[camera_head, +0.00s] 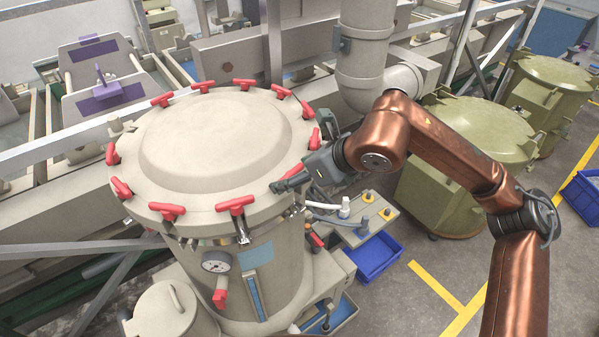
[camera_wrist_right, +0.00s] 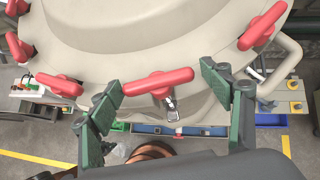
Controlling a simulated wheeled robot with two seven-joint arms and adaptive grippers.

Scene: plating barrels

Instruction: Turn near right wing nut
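The barrel lid (camera_head: 215,145) is beige and ringed by red wing nuts. My right gripper (camera_head: 278,186) is at the lid's near right rim, coming in from the right. In the right wrist view its two dark green fingers (camera_wrist_right: 165,92) stand apart, one on each side of a red wing nut (camera_wrist_right: 158,82). A gap shows on both sides of that nut, and its metal bolt (camera_wrist_right: 170,104) hangs below. In the head view the gripper mostly hides this nut; a sliver of red (camera_head: 297,169) shows. Another red wing nut (camera_head: 236,205) sits to the left. My left gripper is out of view.
A pressure gauge (camera_head: 216,262) and a red-handled valve (camera_head: 220,297) are on the barrel's front. A small stand with yellow knobs (camera_head: 368,197) and a blue bin (camera_head: 375,255) stand to the right. Olive barrels (camera_head: 470,130) are farther right. A grey pipe (camera_head: 362,60) rises behind the lid.

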